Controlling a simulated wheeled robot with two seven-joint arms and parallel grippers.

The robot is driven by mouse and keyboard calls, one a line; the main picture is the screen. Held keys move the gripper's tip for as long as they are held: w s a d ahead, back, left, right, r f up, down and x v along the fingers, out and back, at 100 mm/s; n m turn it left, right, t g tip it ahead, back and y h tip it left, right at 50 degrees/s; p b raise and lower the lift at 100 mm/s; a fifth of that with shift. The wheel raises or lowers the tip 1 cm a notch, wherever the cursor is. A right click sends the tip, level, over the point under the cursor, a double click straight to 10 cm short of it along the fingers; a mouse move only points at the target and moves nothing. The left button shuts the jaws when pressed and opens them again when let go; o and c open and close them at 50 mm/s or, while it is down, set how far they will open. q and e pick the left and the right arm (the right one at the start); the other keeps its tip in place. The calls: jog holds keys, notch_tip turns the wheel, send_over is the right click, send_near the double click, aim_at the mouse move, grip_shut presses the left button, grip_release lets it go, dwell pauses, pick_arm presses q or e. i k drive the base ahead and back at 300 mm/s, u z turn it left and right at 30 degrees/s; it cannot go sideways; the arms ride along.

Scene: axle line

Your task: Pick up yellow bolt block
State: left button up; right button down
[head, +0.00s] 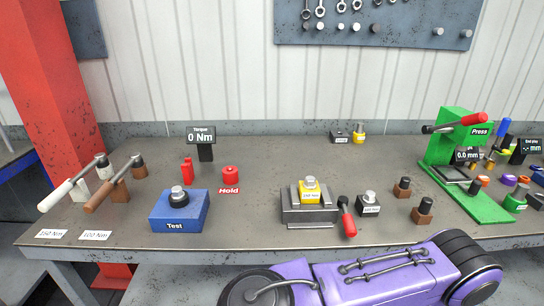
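A yellow bolt block (317,198) with a silver bolt on top and a small white label sits between the jaws of a grey vise (310,216), at the middle of the bench. The vise's red-handled lever (347,218) is at its right. A smaller yellow piece (358,138) with a metal top stands at the back of the bench, beside a dark labelled block (340,137). Neither of my grippers shows in the head view.
Right of the vise is a dark bolt block (369,209). A blue Test block (180,215) and red button (230,176) are at left, with two wrenches (66,188) (108,192). A green press (460,160) stands right. The bench (270,150) is clear behind the vise.

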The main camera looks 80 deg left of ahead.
aim_at(306, 196)
jog(key=k, duration=0.45)
jog(key=u, duration=0.75)
